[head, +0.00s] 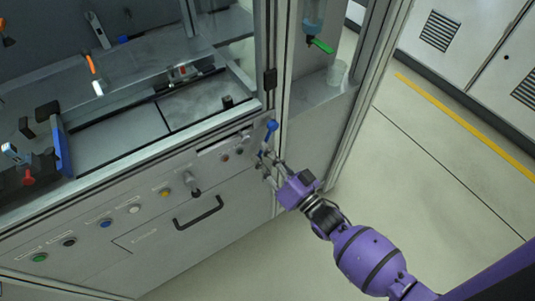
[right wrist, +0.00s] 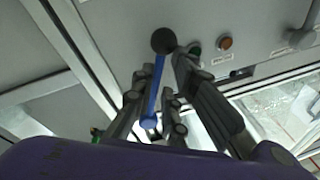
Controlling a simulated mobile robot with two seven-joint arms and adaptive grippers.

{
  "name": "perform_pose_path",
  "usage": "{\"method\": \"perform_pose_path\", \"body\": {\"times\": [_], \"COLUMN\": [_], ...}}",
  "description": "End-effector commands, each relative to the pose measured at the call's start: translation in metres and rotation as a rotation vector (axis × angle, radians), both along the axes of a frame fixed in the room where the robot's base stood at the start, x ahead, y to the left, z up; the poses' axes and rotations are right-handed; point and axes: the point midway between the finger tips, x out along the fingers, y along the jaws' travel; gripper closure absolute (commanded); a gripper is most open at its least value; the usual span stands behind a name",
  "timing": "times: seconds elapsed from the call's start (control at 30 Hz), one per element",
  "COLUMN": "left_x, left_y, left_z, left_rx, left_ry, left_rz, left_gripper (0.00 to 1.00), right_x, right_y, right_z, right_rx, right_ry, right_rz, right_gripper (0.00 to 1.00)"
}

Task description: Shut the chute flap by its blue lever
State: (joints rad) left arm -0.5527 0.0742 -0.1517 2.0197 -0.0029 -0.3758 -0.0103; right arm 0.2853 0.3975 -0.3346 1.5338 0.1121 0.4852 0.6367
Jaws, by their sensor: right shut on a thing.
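The blue lever (head: 270,130) is at the right end of the machine's front panel, by the corner post. In the right wrist view the lever (right wrist: 156,82) runs from a round black hub to a blue ball end. My right gripper (head: 269,166) is at the lever, with its fingers on either side of the blue shaft, shut on it; the fingers (right wrist: 165,98) also show in the right wrist view. I cannot make out which part is the chute flap. My left gripper is not in view.
The front panel has a row of coloured buttons, a small black-handled lever (head: 192,185) and a black bar handle (head: 198,213). A metal post (head: 283,90) rises just right of the blue lever. A clear cup (head: 337,72) stands on a ledge behind. The floor at right is clear.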

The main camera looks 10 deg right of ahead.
Motion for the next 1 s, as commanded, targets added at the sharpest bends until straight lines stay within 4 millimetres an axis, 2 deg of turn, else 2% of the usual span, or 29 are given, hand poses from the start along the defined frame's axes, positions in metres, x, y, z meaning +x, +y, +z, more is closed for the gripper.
{"method": "perform_pose_path", "body": {"times": [0.17,0.2,0.3,0.67,0.77,1.0], "left_x": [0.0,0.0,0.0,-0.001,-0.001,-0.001], "left_y": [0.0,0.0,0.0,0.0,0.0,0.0], "left_z": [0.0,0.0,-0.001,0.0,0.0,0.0], "left_rx": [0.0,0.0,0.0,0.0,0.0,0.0], "left_ry": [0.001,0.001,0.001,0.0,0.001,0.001], "left_rz": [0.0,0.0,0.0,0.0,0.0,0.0], "left_gripper": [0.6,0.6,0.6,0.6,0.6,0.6], "right_x": [-0.001,-0.001,-0.001,-0.004,-0.015,-0.059], "right_y": [0.002,0.002,0.001,-0.003,-0.009,-0.031], "right_z": [-0.002,-0.002,-0.002,-0.002,-0.005,-0.013], "right_rx": [-0.006,-0.006,-0.005,-0.003,-0.005,-0.006], "right_ry": [0.002,0.002,0.002,0.002,0.004,0.005], "right_rz": [0.002,0.002,0.001,-0.001,-0.001,-0.001], "right_gripper": [1.0,0.83,0.73,0.73,0.73,0.73]}}
